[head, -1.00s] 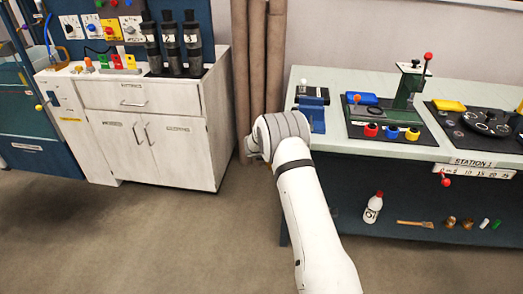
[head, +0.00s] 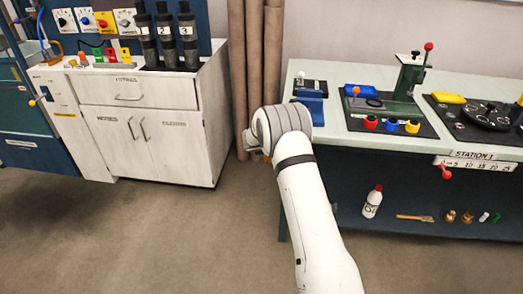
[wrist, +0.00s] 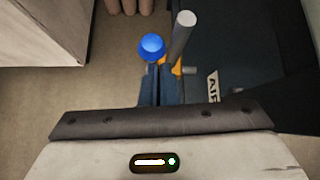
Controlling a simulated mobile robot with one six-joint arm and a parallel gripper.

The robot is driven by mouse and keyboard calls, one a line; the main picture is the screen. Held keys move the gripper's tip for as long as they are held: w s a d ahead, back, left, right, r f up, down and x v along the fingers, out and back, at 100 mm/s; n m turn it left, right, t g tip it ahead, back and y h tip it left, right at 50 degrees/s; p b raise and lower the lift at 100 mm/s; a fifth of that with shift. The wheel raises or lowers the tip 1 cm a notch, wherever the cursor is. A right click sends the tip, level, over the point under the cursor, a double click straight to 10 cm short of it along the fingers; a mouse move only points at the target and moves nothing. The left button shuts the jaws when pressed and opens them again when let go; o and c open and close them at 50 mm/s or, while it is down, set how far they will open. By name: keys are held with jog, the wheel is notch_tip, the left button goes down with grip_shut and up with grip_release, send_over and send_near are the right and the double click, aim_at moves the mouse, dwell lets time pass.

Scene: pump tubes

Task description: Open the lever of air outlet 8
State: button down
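My gripper (wrist: 160,88) shows in the wrist view as two dark blue-grey fingers close together above the pale wrist housing. Whether a gap or a thing lies between them is unclear. Just beyond the fingers is a round blue knob (wrist: 151,46), with a grey rod (wrist: 183,32) to its right. Small orange parts (wrist: 188,70) sit beside the fingertips. A white label reading "AIR" (wrist: 213,86) is on a dark surface to the right, partly cut off; no number 8 is readable. In the head view my arm hides the gripper and outlet.
In the head view, a white cabinet (head: 150,130) stands left and a workbench (head: 305,75) with tools stands right. Brown vertical pipes (head: 255,60) stand between them. A white bottle (head: 373,203) sits on the bench's lower shelf. The floor (head: 150,240) in front of the cabinet is clear.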

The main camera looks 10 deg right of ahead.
jog(key=s+a+r+p, duration=0.1)
jog(key=s+r+p, duration=0.1)
jog(key=r, duration=0.6)
jog(key=shift+s+a+r, duration=0.2)
jog(key=shift+s+a, duration=0.15)
jog(key=shift+s, duration=0.5)
jog(key=shift+p, duration=0.3)
jog(key=s+a+r+n+t+y+p, duration=0.1)
jog(key=s+a+r+n+y+p, duration=0.15)
jog(key=r+n, duration=0.5)
jog(key=s+a+r+n+t+y+p, duration=0.15)
jog(key=s+r+n, duration=0.25)
jog(key=r, duration=0.7)
jog(key=s+a+r+n+g+y+p, duration=0.15)
jog(key=s+r+n+p, duration=0.25)
jog(key=s+r+n, duration=0.6)
jog(key=s+d+n+g+p, duration=0.2)
jog(key=s+n, duration=0.3)
jog(key=s, duration=0.6)
jog(key=s+d+r+n+g+h+p, duration=0.1)
jog(key=s+n, duration=0.5)
jog(key=s, duration=0.6)
jog(key=s+d+n+g+h+p, duration=0.1)
jog(key=s+d+n+g+p, duration=0.2)
jog(key=s, duration=0.8)
jog(key=d+n+g, duration=0.1)
jog(key=d+n, duration=0.1)
jog(key=shift+s+d+r+n, duration=0.25)
jog(key=shift+s+r+n, duration=0.05)
jog(key=shift+s+n, duration=0.1)
